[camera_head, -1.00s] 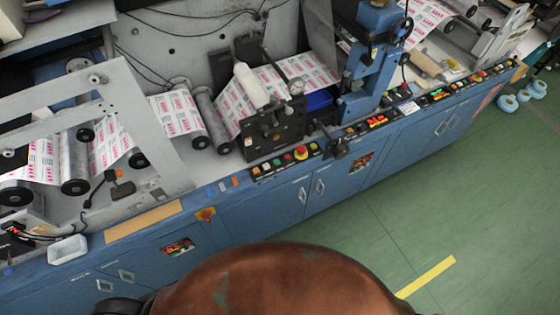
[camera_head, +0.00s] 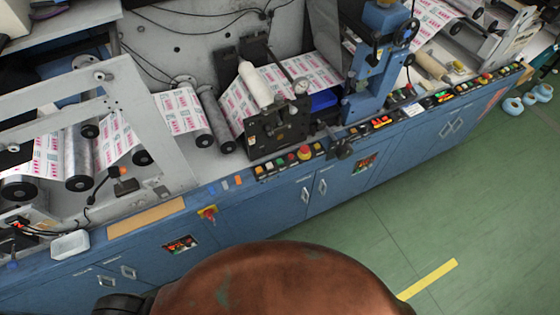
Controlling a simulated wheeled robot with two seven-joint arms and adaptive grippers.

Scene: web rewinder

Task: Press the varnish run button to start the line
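A row of coloured buttons (camera_head: 282,163) runs along the front ledge of the blue web rewinder, with a large red mushroom button (camera_head: 304,152) at its right part. More buttons and lit red displays (camera_head: 381,122) follow along the ledge to the right. The labels are too small to read, so I cannot tell which one is the varnish run button. Neither of my grippers is in view. My own brown body fills the bottom middle and hides the floor there.
The printed web (camera_head: 182,113) runs over rollers behind the ledge. Blue cabinet doors (camera_head: 312,195) face the open green floor (camera_head: 440,215). A red and yellow switch (camera_head: 207,213) is on the cabinet front. A white tray (camera_head: 70,245) stands at left. Light blue shoes (camera_head: 513,105) are at far right.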

